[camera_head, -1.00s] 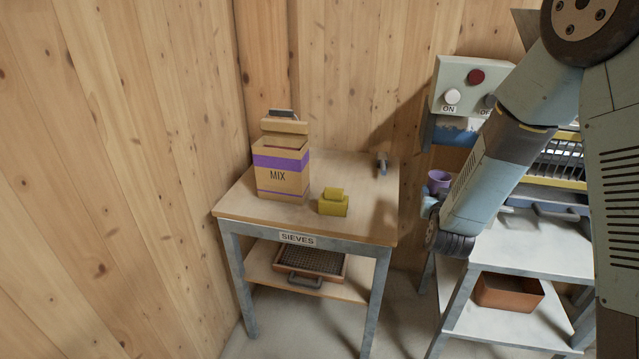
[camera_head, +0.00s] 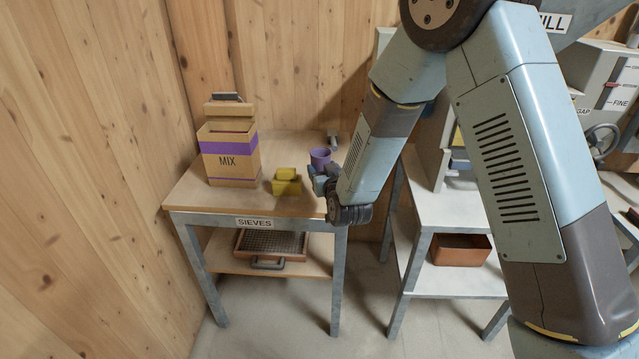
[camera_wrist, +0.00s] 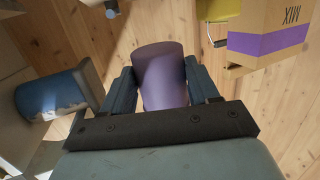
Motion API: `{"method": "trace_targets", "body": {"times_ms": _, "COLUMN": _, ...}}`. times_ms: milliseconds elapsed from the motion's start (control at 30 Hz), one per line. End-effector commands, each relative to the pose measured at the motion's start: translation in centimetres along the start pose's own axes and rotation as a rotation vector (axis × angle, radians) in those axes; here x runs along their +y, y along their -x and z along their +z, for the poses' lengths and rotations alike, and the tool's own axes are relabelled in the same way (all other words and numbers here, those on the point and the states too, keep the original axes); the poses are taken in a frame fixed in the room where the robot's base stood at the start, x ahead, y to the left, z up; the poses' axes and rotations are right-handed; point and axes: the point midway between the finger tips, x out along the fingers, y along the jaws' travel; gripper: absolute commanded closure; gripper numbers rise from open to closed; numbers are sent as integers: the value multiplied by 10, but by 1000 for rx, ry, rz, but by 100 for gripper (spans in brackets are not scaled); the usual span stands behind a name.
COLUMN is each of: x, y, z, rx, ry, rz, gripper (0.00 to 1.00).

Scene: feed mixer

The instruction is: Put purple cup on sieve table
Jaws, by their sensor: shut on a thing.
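The purple cup (camera_head: 320,157) is held by my gripper (camera_head: 320,174) at the right side of the sieve table (camera_head: 200,192), which bears a SIEVES label. In the head view the cup appears over the table's right part; I cannot tell whether its base touches the top. In the wrist view the cup (camera_wrist: 162,75) sits between the two fingers of my gripper (camera_wrist: 163,82), which are shut on its sides.
A MIX box (camera_head: 230,158) and a yellow block-like object (camera_head: 286,182) stand on the sieve table. A small grey fitting (camera_head: 333,140) is near its back right. A sieve tray (camera_head: 270,244) lies on the lower shelf. A brown bin (camera_head: 460,249) is on the shelf to the right.

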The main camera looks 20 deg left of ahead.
Motion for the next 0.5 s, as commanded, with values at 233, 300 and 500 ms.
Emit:
{"method": "trace_targets", "body": {"times_ms": 233, "x": 10, "y": -39, "z": 28, "rx": -2, "ry": 0, "rz": 0, "gripper": 76}}
{"method": "trace_targets", "body": {"times_ms": 300, "x": 13, "y": -48, "z": 36, "rx": -1, "ry": -1, "rz": 0, "gripper": 76}}
{"method": "trace_targets", "body": {"times_ms": 500, "x": 17, "y": -62, "z": 49, "rx": -1, "ry": 0, "rz": -1, "gripper": 76}}
